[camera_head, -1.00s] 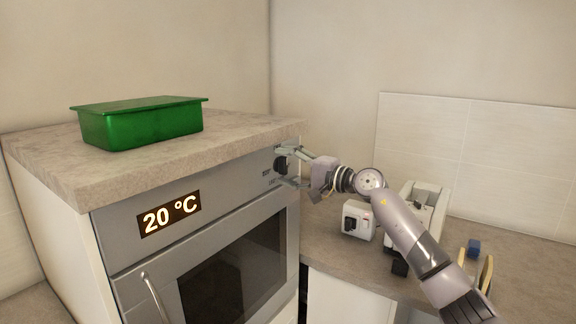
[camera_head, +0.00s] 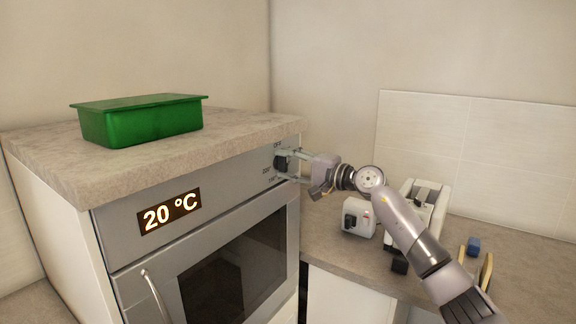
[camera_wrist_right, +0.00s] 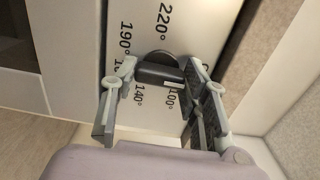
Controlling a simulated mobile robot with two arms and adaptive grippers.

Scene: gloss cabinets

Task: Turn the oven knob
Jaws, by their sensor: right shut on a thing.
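The oven knob (camera_head: 281,163) is a dark round dial with a raised grip bar, on the right end of the grey oven's (camera_head: 125,250) front panel. In the right wrist view the knob (camera_wrist_right: 160,69) sits among printed temperature marks, with 220°, 190°, 140° and 100° legible. My right gripper (camera_head: 287,165) reaches it from the right and is shut on it. Its fingers (camera_wrist_right: 158,88) lie on either side of the grip bar. The oven display (camera_head: 170,211) reads 20 °C. My left gripper is not in view.
A green lidded container (camera_head: 140,120) stands on the worktop above the oven. A white appliance (camera_head: 359,217), a larger white appliance (camera_head: 428,208) and a small blue object (camera_head: 473,245) are on the lower counter under my right arm. The oven door handle (camera_head: 155,297) sticks out at lower left.

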